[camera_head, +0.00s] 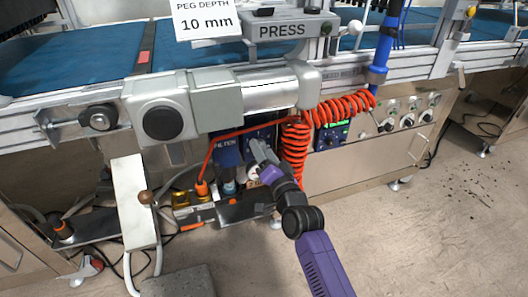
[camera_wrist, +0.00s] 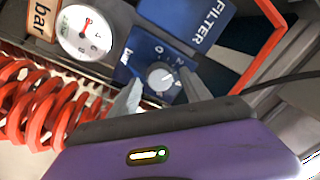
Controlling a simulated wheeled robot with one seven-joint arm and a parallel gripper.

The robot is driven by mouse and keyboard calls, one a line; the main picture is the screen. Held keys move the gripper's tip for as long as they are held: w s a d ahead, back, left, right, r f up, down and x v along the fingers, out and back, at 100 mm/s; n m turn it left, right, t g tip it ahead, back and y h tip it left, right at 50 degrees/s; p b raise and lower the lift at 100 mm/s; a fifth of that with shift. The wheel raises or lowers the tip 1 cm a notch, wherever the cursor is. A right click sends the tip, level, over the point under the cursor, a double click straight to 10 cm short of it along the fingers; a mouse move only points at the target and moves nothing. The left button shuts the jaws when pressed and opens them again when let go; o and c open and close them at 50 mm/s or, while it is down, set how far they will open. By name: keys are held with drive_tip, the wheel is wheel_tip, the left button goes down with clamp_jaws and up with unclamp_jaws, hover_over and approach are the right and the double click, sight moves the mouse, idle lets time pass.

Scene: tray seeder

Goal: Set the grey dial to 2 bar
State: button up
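In the wrist view the grey dial (camera_wrist: 160,79) sits on a dark blue panel marked "bar", with the figures 0, 2 and 4 around it. A light mark shows on the dial, but I cannot tell exactly which figure it points to. My gripper (camera_wrist: 160,94) is open, with one grey finger at the left of the dial and the other at its right; I cannot tell whether either touches it. In the head view my gripper (camera_head: 262,157) reaches in beneath the press, in front of the blue filter unit (camera_head: 227,152); the dial is not clear there.
A round white gauge (camera_wrist: 84,32) with a red needle sits beside the dial panel. Orange coiled hose (camera_wrist: 35,105) runs close at the left in the wrist view. The press body (camera_head: 210,100) overhangs the spot. A blue control box (camera_head: 331,135) is to the right.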

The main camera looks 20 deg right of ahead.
drive_tip(key=shift+s, duration=0.1)
drive_tip(key=s+p, duration=0.1)
drive_tip(key=s, duration=0.6)
drive_tip(key=shift+s+d+f, duration=0.15)
drive_tip(key=shift+s+f, duration=0.1)
drive_tip(key=shift+s, duration=0.05)
idle(0.3)
